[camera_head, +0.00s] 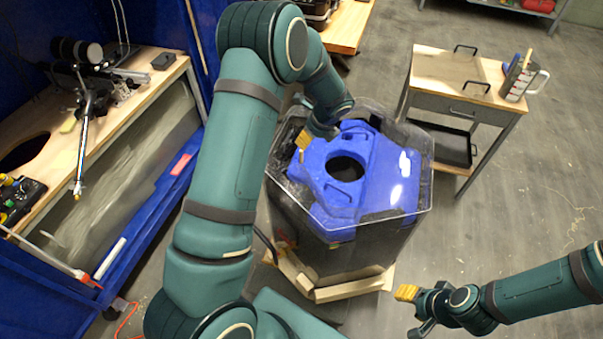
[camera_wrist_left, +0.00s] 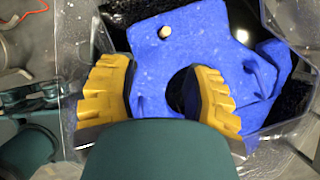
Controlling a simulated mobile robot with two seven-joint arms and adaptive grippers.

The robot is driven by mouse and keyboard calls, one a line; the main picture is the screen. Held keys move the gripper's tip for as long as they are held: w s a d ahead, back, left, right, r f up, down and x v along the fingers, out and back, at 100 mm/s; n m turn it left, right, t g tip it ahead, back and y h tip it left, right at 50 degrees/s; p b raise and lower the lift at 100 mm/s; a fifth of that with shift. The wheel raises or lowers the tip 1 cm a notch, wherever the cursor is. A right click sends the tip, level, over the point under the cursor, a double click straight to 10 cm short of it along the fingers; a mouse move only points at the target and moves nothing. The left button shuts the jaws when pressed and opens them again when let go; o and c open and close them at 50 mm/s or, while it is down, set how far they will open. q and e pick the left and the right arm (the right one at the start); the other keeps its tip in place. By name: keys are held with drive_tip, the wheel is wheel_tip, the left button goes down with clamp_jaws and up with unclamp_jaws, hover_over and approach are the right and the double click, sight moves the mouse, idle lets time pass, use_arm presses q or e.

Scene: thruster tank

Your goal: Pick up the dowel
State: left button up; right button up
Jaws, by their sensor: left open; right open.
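A small round cream-coloured end, likely the dowel (camera_wrist_left: 165,32), shows on top of the blue part (camera_wrist_left: 190,45) in the left wrist view. The blue part (camera_head: 375,185) sits in a clear-walled tank (camera_head: 428,165) in the head view. My left gripper (camera_wrist_left: 160,98) is open over the blue part, its yellow fingers apart with nothing between them; the dowel lies beyond the fingertips. In the head view my left arm partly hides this gripper (camera_head: 304,141). My right gripper (camera_head: 412,310) is open and empty, low at the right, away from the tank.
A wheeled-looking side table (camera_head: 440,75) with a measuring jug (camera_head: 520,80) stands at the back right. A wooden bench (camera_head: 100,135) with tools is at the left. Wooden blocks (camera_head: 345,288) lie at the tank's base. The floor at the right is clear.

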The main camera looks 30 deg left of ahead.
sight(300, 154)
use_arm(q)
drive_tip(key=b+x, duration=0.1)
drive_tip(key=x, duration=0.7)
drive_tip(key=shift+w+a+f, duration=0.1)
drive_tip(key=shift+a+f, duration=0.05)
drive_tip(key=shift+f, duration=0.15)
drive_tip(key=shift+w+b+x, duration=0.2)
drive_tip(key=shift+b+x, duration=0.3)
drive_tip(key=shift+x, duration=0.85)
drive_tip(key=shift+w+b+x, duration=0.15)
drive_tip(key=shift+b+x, duration=0.35)
drive_tip(key=shift+x, duration=0.8)
drive_tip(key=shift+a+r, duration=0.1)
clamp_jaws()
